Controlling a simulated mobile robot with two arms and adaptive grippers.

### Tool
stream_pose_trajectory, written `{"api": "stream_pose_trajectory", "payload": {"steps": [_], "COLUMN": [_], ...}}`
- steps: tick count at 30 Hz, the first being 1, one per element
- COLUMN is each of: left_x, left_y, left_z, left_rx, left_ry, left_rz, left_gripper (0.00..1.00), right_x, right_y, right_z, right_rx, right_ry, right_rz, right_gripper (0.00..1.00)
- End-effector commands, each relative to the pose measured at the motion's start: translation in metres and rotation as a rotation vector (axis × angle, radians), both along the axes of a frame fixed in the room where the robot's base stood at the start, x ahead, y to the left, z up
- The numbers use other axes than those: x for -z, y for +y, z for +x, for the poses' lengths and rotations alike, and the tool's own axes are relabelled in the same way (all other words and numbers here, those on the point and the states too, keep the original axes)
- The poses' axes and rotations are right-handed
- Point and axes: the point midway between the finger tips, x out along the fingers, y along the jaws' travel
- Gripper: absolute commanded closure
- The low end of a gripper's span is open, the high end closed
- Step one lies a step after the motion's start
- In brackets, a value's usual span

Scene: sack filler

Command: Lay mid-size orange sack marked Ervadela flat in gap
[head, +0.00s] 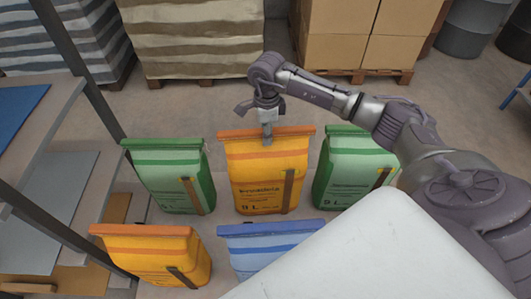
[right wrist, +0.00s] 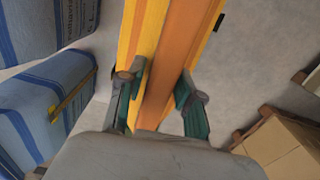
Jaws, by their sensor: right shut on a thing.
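The orange sack marked Ervadela, 9 L (head: 262,178) stands upright in the middle of the head view, its printed front towards me. My right gripper (head: 267,138) reaches down from above and is shut on its top edge. In the right wrist view the fingers of my right gripper (right wrist: 160,92) lie on either side of the orange sack (right wrist: 170,55). Whether the sack's base touches the floor is hard to tell. My left gripper is not in view. I cannot make out which space is the gap.
Green sacks stand left (head: 172,178) and right (head: 345,172) of it. Another orange sack (head: 150,255) and a blue sack (head: 265,246) stand nearer. A shelf rack (head: 45,165) is at left. Pallets with stacked sacks (head: 195,40) and cartons (head: 365,35) are behind, beyond clear floor.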

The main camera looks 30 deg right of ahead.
Motion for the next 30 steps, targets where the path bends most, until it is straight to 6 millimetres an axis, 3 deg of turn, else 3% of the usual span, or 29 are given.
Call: {"api": "stream_pose_trajectory", "payload": {"steps": [14, 30], "left_x": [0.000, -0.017], "left_y": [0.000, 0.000], "left_z": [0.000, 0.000], "left_rx": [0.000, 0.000], "left_ry": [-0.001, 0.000], "left_rz": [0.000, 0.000], "left_gripper": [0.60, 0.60], "right_x": [0.003, -0.023], "right_y": [0.001, 0.000], "right_z": [-0.002, -0.001], "right_rx": [-0.001, 0.000], "right_ry": [0.007, 0.002], "right_rz": [0.000, 0.000], "right_gripper": [1.00, 1.00]}}
